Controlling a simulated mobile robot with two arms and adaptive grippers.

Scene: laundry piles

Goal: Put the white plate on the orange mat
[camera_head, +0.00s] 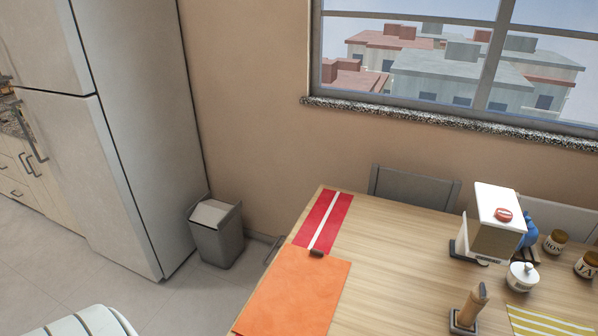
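The orange mat (295,293) lies flat on the left part of the wooden table, running to the bottom edge of the picture. Its visible surface is bare apart from a small dark object (316,253) at its far edge. I see no white plate in this view. Neither of my grippers is in view.
Beyond the mat lies a red mat with a white stripe (340,212). At right stand a white box-like dispenser (491,226), a lidded white pot (521,276), jars (555,243) and a wooden-handled item (470,307). The table's middle (400,265) is clear. A grey bin (217,235) stands left.

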